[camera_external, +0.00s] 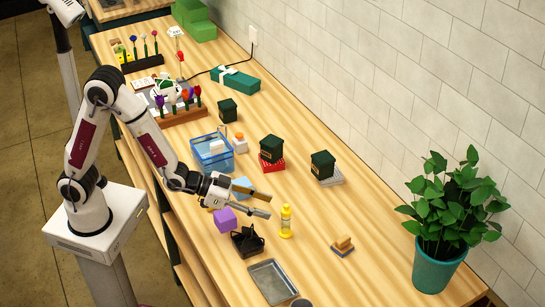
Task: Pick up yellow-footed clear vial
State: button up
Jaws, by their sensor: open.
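The yellow-footed clear vial (286,222) stands upright on the wooden table. It has a yellow foot, a yellow top and a pale clear middle. My gripper (270,204) reaches in from the left, its two fingers pointing right towards the vial. The fingers are apart, with nothing visible between them. The fingertips are just left of the vial in the picture. I cannot tell their exact height or whether they touch it.
A purple block (225,219) and a black holder (247,241) are close left of the vial. A grey metal tray (272,282) lies in front. A wooden stamp-like block (343,244) is to the right, a potted plant (440,225) beyond. A blue clear bin (207,153) stands behind my gripper.

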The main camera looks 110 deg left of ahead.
aim_at(286, 211)
dwell(0.3)
jog(key=shift+x, duration=1.3)
jog(key=shift+d+x, duration=0.1)
jog(key=shift+x, duration=1.2)
jog(key=shift+d+x, duration=0.15)
jog(key=shift+x, duration=1.1)
jog(key=shift+f, duration=0.1)
grip_shut()
